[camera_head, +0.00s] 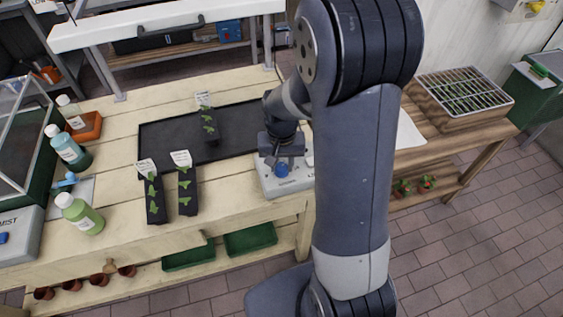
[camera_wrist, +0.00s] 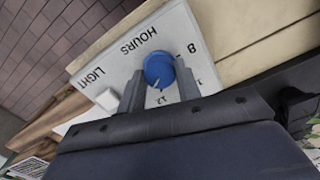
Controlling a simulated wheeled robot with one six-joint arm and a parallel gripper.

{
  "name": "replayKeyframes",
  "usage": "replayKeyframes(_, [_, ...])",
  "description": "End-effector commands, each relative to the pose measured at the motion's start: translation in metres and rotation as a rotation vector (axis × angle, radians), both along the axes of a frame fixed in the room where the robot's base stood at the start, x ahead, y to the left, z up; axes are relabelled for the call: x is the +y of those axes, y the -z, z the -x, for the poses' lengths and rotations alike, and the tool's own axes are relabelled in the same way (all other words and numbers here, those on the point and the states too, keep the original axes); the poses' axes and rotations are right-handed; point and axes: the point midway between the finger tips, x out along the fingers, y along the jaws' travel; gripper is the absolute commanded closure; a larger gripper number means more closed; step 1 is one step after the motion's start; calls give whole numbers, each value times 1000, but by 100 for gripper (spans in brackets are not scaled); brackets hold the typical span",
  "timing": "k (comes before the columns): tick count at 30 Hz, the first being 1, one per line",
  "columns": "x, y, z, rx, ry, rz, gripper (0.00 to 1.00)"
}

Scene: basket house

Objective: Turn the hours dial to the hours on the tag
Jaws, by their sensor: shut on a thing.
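The blue hours dial (camera_wrist: 160,70) sits on a white control box (camera_wrist: 115,65) marked HOURS and LIGHT in the wrist view. My gripper (camera_wrist: 160,76) is shut on the dial, one finger on each side. A pale pointer mark on the dial faces down and slightly left, near a number that looks like 12. An 8 shows at the right; other numbers are partly hidden by the fingers. In the head view the dial (camera_head: 282,170) is below my gripper on the box (camera_head: 290,184). White tags (camera_head: 181,158) stand at seedling strips; their writing is too small to read.
A white button (camera_wrist: 107,99) is beside the dial. A black mat (camera_head: 165,140) and seedling strips (camera_head: 156,205) lie left of the box. Bottles (camera_head: 68,148) stand at the far left. A wooden tray with a wire rack (camera_head: 465,92) is at the right.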

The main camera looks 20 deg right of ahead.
Motion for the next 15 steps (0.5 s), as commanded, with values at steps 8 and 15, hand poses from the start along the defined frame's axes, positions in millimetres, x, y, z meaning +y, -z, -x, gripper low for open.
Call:
replayKeyframes(8, [0,0,0,0,-44,0,91])
replayKeyframes(15, [0,0,0,-1,-185,0,91])
